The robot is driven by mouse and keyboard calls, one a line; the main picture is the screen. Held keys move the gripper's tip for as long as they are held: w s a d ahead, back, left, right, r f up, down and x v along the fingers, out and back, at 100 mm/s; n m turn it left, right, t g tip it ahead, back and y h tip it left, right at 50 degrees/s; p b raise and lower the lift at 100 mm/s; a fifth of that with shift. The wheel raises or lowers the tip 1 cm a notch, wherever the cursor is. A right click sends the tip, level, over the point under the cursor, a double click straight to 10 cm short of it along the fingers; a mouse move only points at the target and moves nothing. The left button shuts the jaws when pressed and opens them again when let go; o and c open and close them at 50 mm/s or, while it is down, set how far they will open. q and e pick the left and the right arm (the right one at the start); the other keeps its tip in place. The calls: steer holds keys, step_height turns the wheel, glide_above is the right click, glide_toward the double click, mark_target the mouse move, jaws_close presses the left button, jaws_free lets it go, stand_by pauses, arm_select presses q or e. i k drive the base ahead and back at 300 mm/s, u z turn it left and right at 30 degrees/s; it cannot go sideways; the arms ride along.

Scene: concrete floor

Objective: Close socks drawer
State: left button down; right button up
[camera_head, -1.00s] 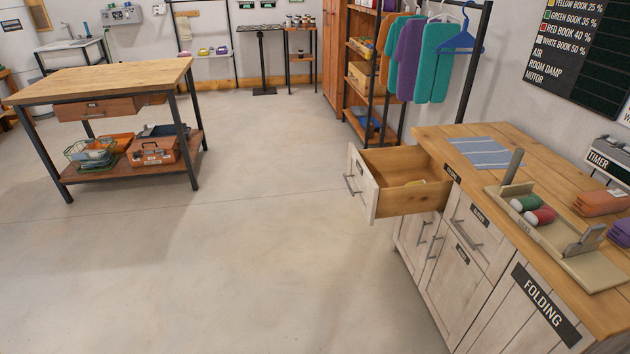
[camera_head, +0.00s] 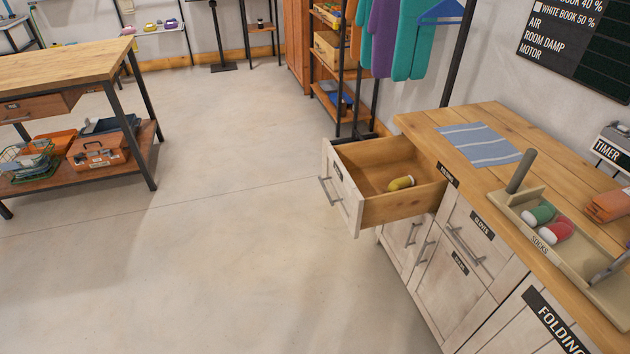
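An open wooden drawer (camera_head: 403,209) with a whitewashed front and a metal handle (camera_head: 330,192) sticks out from the far left end of the folding counter. A yellow rolled sock-like item (camera_head: 401,183) lies inside it. The label on this drawer's front is not readable here. A tray labelled "SOCKS" (camera_head: 540,246) stands on the counter top, holding a green-and-white roll (camera_head: 538,215) and red-and-white rolls (camera_head: 556,232). Neither of my grippers shows in the head view.
The counter's shut drawer (camera_head: 476,238) and cabinet doors lie right of the open drawer. A blue striped cloth (camera_head: 478,145) lies on top. A workbench (camera_head: 60,65) stands at the left. The concrete floor (camera_head: 230,240) before the drawer is clear.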

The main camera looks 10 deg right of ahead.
mark_target(357, 176)
steer(key=z, duration=0.6)
steer(key=i, duration=0.9)
steer(key=z, duration=0.95)
